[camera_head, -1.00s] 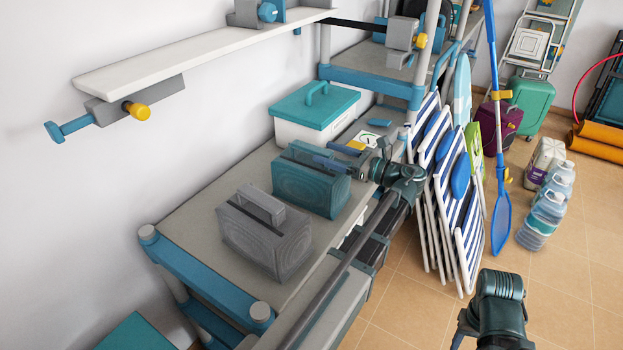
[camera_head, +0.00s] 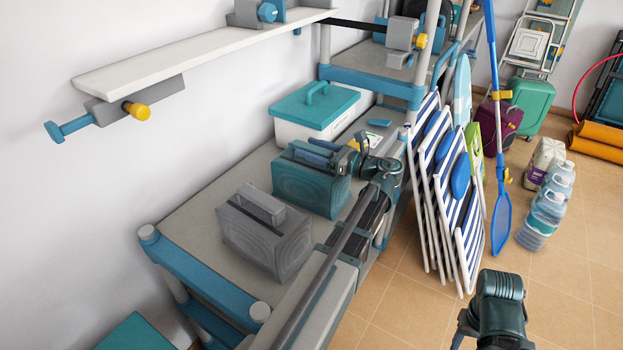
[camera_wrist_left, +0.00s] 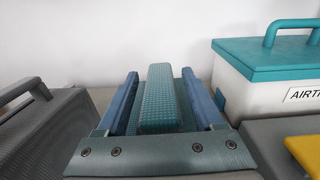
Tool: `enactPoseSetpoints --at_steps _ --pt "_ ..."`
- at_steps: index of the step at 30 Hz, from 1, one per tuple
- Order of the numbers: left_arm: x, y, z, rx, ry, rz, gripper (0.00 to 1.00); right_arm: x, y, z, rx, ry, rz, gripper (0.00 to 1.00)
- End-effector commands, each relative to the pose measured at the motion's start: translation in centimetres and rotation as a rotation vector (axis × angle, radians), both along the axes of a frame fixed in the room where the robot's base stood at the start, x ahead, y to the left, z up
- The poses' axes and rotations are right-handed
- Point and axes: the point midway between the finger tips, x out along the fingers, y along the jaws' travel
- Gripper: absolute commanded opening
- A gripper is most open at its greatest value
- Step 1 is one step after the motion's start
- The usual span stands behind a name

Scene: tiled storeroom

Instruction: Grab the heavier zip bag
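Two boxy zip bags stand on the grey bench. The grey bag (camera_head: 262,243) is nearer in the head view, and part of it shows at the left edge of the wrist view (camera_wrist_left: 38,135). The teal bag (camera_head: 308,190) stands just behind it. My left gripper (camera_head: 308,155) is over the top of the teal bag. In the left wrist view its two blue fingers (camera_wrist_left: 160,105) lie on either side of the teal handle (camera_wrist_left: 158,90), with gaps showing, so it is open around it. Part of my right arm shows at the bottom right of the head view; its gripper does not show.
A white box with a teal lid (camera_head: 315,108) stands behind the teal bag, by the wall. A white shelf (camera_head: 200,45) juts out above the bench (camera_head: 185,225). Folded striped chairs (camera_head: 445,185) lean right of the bench. Tiled floor is free in front of them.

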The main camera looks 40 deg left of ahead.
Motion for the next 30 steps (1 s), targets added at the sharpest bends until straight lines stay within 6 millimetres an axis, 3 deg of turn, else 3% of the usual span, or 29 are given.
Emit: enactPoseSetpoints --at_steps 1,11,30 --pt "0.0 -0.01 0.0 0.0 0.0 0.0 0.58 0.0 0.0 0.0 0.0 0.0 0.0 0.5" --pt "0.0 -0.03 0.0 0.0 0.0 0.0 0.0 0.0 0.0 0.0 0.0 0.0 0.0 0.5" --pt "0.0 -0.03 0.0 0.0 0.0 0.0 0.0 0.0 0.0 0.0 0.0 0.0 0.0 0.5"
